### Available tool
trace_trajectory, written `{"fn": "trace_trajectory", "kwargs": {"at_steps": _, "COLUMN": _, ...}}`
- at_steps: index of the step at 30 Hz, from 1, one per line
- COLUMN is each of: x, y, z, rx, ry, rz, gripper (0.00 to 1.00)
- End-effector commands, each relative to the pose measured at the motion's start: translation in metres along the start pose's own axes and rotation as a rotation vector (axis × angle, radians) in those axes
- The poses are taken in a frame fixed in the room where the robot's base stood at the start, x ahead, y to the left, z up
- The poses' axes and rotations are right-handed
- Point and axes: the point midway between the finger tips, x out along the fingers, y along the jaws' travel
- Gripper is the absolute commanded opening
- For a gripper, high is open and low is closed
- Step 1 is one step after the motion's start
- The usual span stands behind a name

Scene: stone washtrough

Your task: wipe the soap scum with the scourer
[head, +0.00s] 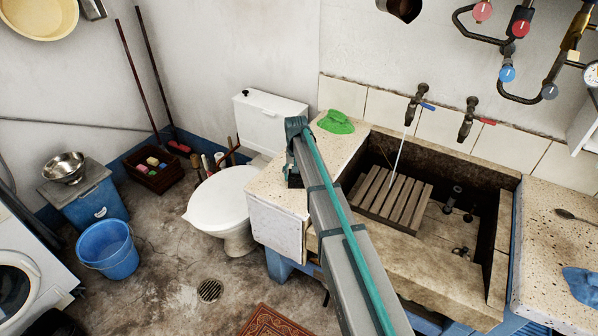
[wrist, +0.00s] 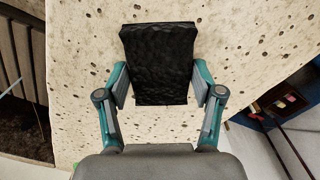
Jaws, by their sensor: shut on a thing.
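The scourer (wrist: 160,62) is a black, rough-surfaced block in the wrist view. My gripper (wrist: 160,88) is shut on it, with one finger against each side. It is over the speckled stone counter (wrist: 85,85); I cannot tell whether it touches the stone. In the head view this is the counter (head: 268,190) left of the basin, and my arm hides most of the gripper and scourer there. I cannot make out any soap scum in either view; it may be hidden behind the arm or under the scourer.
The stone basin (head: 440,245) holds a slatted wooden board (head: 392,198), with water running from a tap (head: 418,100). A green cloth (head: 336,122) lies at the counter's back. A toilet (head: 218,197) stands left.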

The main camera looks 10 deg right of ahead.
Motion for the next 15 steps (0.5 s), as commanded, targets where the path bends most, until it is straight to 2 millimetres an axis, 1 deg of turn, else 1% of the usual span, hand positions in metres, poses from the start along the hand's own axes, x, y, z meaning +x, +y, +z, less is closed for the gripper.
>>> {"fn": "trace_trajectory", "kwargs": {"at_steps": 1, "x": 0.0, "y": -0.002, "z": 0.007, "rx": 0.0, "ry": -0.003, "rz": -0.001, "gripper": 0.34}}
{"fn": "trace_trajectory", "kwargs": {"at_steps": 15, "x": 0.0, "y": -0.017, "z": 0.041, "rx": 0.009, "ry": -0.004, "rz": -0.001, "gripper": 0.34}}
